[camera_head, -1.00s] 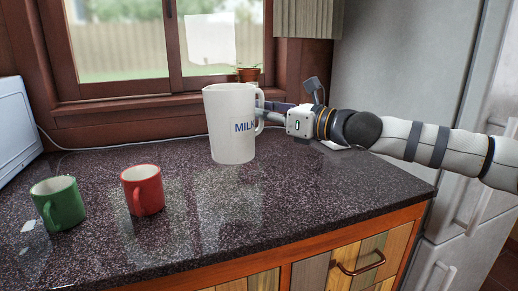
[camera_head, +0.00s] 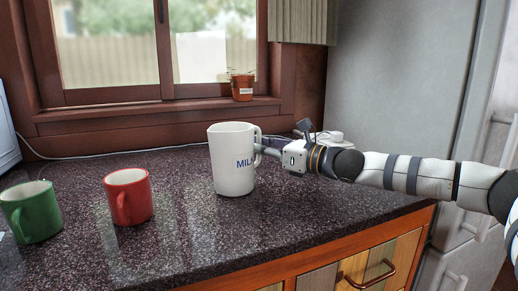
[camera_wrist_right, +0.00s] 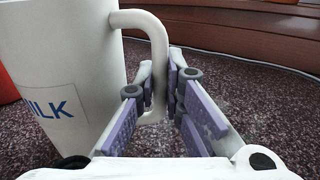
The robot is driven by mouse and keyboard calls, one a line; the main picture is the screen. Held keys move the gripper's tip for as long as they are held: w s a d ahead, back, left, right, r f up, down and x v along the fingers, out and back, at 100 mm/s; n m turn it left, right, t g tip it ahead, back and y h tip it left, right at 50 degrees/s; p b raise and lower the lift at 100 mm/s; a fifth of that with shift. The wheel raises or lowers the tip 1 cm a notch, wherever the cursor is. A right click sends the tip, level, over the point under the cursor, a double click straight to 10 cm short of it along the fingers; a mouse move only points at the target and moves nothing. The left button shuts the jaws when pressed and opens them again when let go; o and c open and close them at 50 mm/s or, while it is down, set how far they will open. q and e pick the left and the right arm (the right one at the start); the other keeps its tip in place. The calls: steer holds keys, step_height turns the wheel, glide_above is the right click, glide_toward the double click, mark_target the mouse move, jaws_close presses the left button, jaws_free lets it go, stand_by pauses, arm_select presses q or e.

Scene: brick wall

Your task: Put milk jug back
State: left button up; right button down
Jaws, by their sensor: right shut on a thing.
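The white milk jug (camera_head: 228,165), marked MILK in blue, is upright over the countertop (camera_head: 300,220) near the middle of the head view. Its base is at or just above the surface; I cannot tell if it touches. My right gripper (camera_head: 265,150) comes from the right and is shut on the jug's handle. In the right wrist view the gripper's purple-padded fingers (camera_wrist_right: 165,95) close around the lower part of the handle (camera_wrist_right: 155,40), with the jug body (camera_wrist_right: 75,65) to the left. My left gripper is not in view.
A red mug (camera_head: 128,197) and a green mug (camera_head: 32,212) stand left of the jug. A potted plant (camera_head: 242,88) sits on the windowsill behind. A small white object (camera_head: 331,136) lies behind my right gripper. The fridge (camera_head: 400,80) stands at the right. Counter in front of the jug is clear.

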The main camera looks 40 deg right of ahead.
steer(key=c, duration=1.7)
jaws_free()
steer(key=shift+r, duration=0.1)
steer(key=shift+s+d+r, duration=0.1)
steer(key=shift+s+r, duration=0.1)
steer(key=shift+s, duration=0.1)
steer(key=p+v, duration=0.1)
steer(key=v, duration=0.2)
steer(key=p+v, duration=0.2)
steer(key=v, duration=0.2)
steer(key=p+v, duration=0.2)
steer(key=v, duration=0.1)
steer(key=shift+s+d+r, duration=0.15)
steer(key=shift+s+r, duration=0.25)
steer(key=shift+s+f, duration=0.25)
steer(key=shift+d+f, duration=0.1)
steer(key=shift+f, duration=0.25)
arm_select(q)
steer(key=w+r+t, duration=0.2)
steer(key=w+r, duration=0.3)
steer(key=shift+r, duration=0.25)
